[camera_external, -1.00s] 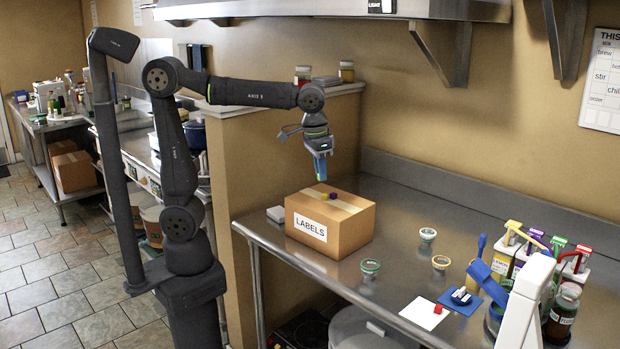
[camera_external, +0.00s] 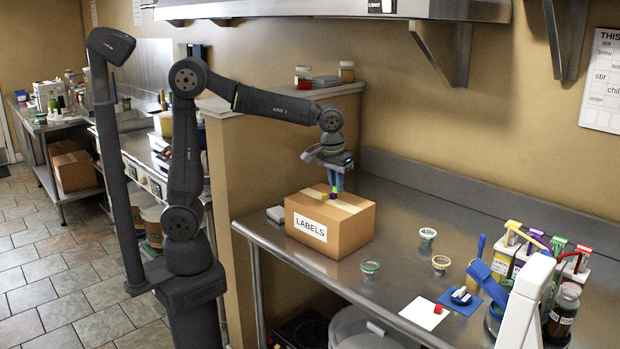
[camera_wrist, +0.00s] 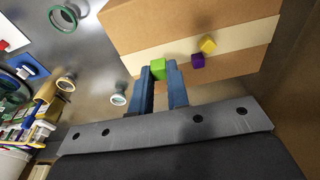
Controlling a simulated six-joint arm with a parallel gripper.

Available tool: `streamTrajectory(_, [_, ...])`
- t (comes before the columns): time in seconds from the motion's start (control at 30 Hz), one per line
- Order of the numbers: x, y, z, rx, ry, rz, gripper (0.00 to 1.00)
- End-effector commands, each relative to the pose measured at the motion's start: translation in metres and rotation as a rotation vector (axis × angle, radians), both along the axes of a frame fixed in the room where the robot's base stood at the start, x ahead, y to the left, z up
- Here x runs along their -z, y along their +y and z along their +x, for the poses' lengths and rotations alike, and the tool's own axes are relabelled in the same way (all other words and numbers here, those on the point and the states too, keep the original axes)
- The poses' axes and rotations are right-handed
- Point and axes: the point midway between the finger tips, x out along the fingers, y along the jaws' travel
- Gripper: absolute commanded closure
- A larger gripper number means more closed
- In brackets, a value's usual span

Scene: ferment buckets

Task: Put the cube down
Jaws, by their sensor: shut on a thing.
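My gripper (camera_wrist: 162,72) is shut on a green cube (camera_wrist: 158,69), held between its two blue fingertips. In the external view my gripper (camera_external: 337,182) points down just over the top of the LABELS box (camera_external: 357,231). I cannot tell whether the green cube touches the box. A purple cube (camera_wrist: 198,61) and a yellow cube (camera_wrist: 208,45) rest on the box top, close beside the held cube in the wrist view. The box also shows in the wrist view (camera_wrist: 150,16).
The box stands on a metal counter (camera_external: 400,215). Small jars (camera_external: 427,236) stand to its right. Further right are a red cube (camera_external: 437,310) on white paper, a blue mat (camera_external: 458,310) and several pump bottles (camera_external: 520,240). Counter between box and wall is clear.

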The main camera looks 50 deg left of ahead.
Motion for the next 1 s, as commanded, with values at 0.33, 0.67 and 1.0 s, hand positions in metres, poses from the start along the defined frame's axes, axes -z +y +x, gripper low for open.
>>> streamTrajectory(0.33, [0.023,0.009,0.019,0.001,0.001,0.001,1.00])
streamTrajectory(0.67, [0.052,0.009,0.018,0.001,-0.001,-0.001,1.00])
streamTrajectory(1.0, [0.055,0.009,0.018,0.001,-0.001,-0.001,0.69])
